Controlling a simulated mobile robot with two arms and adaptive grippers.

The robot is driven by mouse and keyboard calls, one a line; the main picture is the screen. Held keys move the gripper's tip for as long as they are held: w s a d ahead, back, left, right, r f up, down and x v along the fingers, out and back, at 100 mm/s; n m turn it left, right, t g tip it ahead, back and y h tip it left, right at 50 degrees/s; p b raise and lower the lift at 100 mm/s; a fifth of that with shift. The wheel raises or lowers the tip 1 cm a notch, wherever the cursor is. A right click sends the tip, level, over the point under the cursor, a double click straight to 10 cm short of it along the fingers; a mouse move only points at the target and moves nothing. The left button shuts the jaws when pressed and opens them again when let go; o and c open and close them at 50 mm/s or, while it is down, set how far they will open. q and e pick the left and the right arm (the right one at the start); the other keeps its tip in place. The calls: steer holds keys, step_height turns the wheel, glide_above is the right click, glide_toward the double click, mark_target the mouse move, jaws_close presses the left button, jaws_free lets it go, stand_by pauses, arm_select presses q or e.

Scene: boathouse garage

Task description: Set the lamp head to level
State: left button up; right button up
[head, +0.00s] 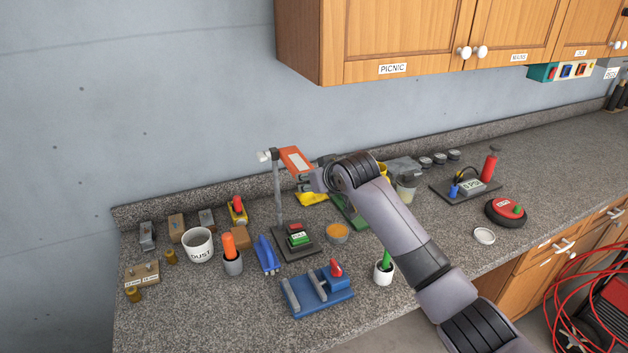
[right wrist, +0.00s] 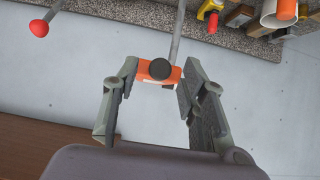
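The lamp stands on the counter, with a grey post rising from a dark base (head: 297,243) that carries a green and a red button. Its orange lamp head (head: 296,160) with a white label sits at the top of the post and tilts down to the right. In the right wrist view the lamp head (right wrist: 152,70) shows end-on with a round black knob (right wrist: 160,70). My right gripper (head: 308,180) is at the head's lower right end. Its fingers (right wrist: 158,82) are spread, with the head between or just beyond the tips; contact is unclear. My left gripper is out of view.
Wooden cabinets (head: 400,40) hang above.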

steer(key=v, duration=1.2)
